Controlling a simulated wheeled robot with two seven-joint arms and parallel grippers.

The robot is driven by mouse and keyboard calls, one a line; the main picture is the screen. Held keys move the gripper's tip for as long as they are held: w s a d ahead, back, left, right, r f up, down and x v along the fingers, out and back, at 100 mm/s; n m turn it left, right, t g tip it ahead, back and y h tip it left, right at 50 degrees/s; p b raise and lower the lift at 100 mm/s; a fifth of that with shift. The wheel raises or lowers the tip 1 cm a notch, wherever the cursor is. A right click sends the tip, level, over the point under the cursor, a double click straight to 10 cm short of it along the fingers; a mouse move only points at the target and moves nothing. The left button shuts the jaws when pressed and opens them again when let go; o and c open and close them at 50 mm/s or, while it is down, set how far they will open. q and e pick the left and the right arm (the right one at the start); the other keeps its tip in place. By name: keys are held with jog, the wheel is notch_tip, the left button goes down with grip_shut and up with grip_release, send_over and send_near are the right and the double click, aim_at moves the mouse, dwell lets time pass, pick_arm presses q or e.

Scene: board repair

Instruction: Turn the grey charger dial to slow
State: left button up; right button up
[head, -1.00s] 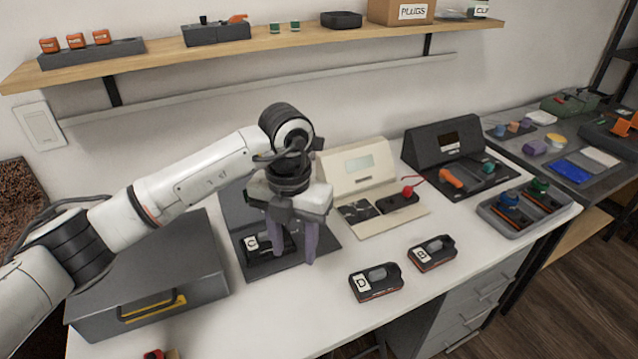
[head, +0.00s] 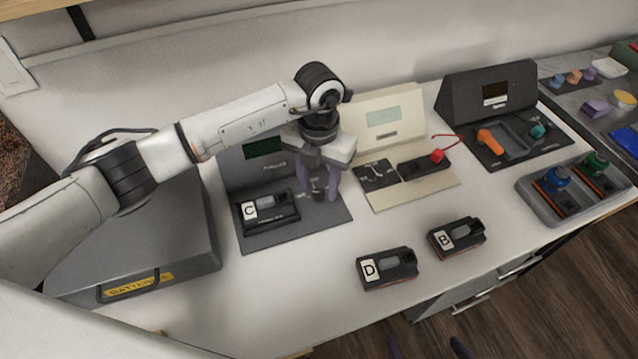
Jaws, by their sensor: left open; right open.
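The grey charger (head: 290,230) stands left of centre, with a dark screen on its upright back. A battery marked C (head: 268,211) lies in its bay. My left gripper (head: 319,194) points down over the right part of the charger's base, beside the battery. Its purple fingers are open and hide most of the dial area. The dial and its setting cannot be made out, nor whether the fingers touch it. Two dark fingertips of my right gripper (head: 427,347) show apart at the bottom edge, over the floor.
A cream charger (head: 410,197) with a red plug and a black charger (head: 500,90) stand to the right. Batteries D (head: 388,268) and B (head: 457,237) lie in front. A grey battery case (head: 190,245) is at left, a grey tray (head: 545,205) at right.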

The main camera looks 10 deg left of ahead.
pick_arm(q)
jog(key=shift+f, duration=0.7)
pick_arm(e)
jog(key=shift+w+r, duration=0.25)
jog(key=shift+w, duration=0.2)
pick_arm(q)
jog(key=shift+w, duration=0.1)
grip_shut()
pick_arm(e)
jog(key=shift+s+f, duration=0.1)
jog(key=shift+f, duration=0.1)
